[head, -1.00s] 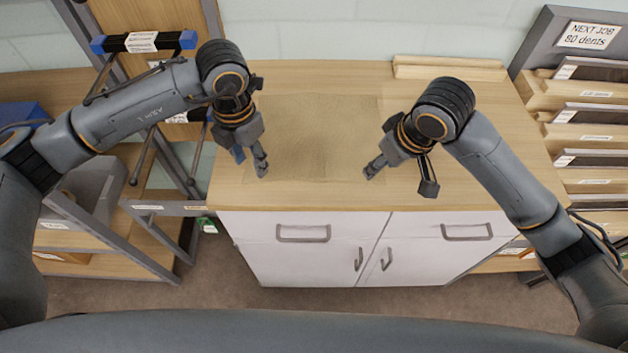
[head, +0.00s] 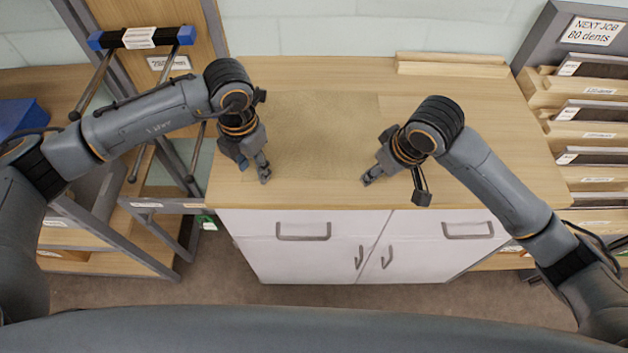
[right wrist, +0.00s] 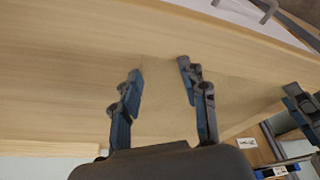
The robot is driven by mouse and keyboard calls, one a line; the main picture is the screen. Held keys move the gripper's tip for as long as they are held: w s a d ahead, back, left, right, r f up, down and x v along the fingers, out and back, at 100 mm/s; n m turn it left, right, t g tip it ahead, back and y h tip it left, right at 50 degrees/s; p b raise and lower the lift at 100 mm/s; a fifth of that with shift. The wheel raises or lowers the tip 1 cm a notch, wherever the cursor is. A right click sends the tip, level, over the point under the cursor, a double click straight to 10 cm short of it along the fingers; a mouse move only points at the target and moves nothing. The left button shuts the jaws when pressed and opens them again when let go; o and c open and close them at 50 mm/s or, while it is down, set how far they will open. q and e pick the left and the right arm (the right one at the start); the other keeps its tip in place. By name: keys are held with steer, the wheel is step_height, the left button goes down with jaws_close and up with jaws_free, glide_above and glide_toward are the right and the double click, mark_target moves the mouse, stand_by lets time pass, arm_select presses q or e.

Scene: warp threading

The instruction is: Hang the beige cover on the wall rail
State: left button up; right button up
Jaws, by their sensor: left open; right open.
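The beige cover (head: 318,130) lies flat on the wooden bench top, almost the same colour as the wood. My left gripper (head: 264,176) is open and empty, pointing down at the cover's near left part. My right gripper (head: 370,178) is open and empty at its near right side. In the right wrist view, the right gripper's two fingers (right wrist: 160,70) stand apart with bare tan surface between them. Part of my left gripper (right wrist: 300,105) shows at the right edge there. I cannot tell whether either gripper touches the cover. I cannot clearly identify the wall rail.
The bench top (head: 480,140) is clear to the right. A wooden strip (head: 452,66) lies along its back edge. A dark bar with blue ends (head: 141,38) is on the frame at left. A labelled rack (head: 592,110) stands at right. White cabinet doors (head: 300,255) are below.

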arm_select(q)
steer(key=c, duration=0.6)
arm_select(e)
steer(key=shift+f, duration=0.1)
steer(key=c, duration=0.6)
arm_select(q)
steer(key=shift+f, duration=0.1)
jaws_close()
arm_select(e)
steer(key=shift+s+f, duration=0.1)
jaws_close()
